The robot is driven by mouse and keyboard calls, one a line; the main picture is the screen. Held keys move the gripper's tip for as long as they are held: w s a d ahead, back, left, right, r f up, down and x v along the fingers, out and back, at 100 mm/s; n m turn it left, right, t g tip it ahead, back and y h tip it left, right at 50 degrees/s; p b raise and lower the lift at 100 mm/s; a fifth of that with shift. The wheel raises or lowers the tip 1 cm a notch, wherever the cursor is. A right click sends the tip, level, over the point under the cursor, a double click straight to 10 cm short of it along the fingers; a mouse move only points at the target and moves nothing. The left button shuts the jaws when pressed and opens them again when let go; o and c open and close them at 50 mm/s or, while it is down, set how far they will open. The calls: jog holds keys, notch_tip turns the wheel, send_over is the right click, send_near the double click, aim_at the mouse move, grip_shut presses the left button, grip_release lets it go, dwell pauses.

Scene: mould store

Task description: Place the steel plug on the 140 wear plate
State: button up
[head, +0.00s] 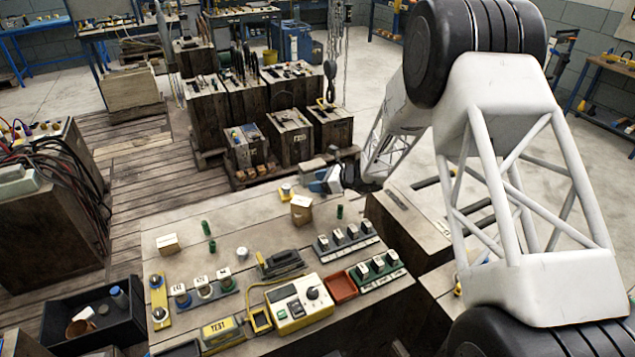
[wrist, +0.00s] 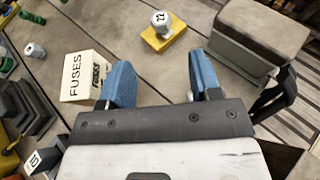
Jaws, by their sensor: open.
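A small silver-grey cylinder (head: 242,253), which looks like the steel plug, stands on the bench left of the middle; what seems the same one shows at the left of the wrist view (wrist: 35,50). A second pale cylinder with a number label (wrist: 162,20) sits on a yellow block (wrist: 155,41). I cannot read 140 anywhere, so I cannot tell which piece is the 140 wear plate. My gripper (wrist: 155,85) has its blue fingers apart with nothing between them. In the head view my gripper (head: 329,181) is over the far edge of the bench.
A FUSES box (wrist: 86,76) is left of my fingers. A grey block (wrist: 255,42) is at their upper right. The bench (head: 265,222) also holds green cylinders (head: 206,228), a yellow control box (head: 300,305), a red tray (head: 339,287) and labelled rows (head: 203,293).

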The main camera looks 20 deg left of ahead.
dwell(0.6)
jog(key=s+d+r+n+h, duration=0.3)
jog(key=s+d+r+n, duration=0.2)
jog(key=s+d+r, duration=0.65)
jog(key=s+d+r+n+h, duration=0.3)
jog(key=s+d+r+n, duration=0.2)
jog(key=s+d+r, duration=0.65)
jog(key=s+d+r+n+t+h, duration=0.1)
jog(key=s+d+r+n+h, duration=0.2)
jog(key=s+d, duration=0.9)
jog(key=s+d+r+n+t+h, duration=0.1)
jog(key=s+d+r+n+h, duration=0.3)
jog(key=s+d, duration=0.8)
jog(key=shift+s+d+n+t+h, duration=0.3)
jog(key=shift+s+d+n, duration=0.05)
jog(key=shift+n, duration=0.05)
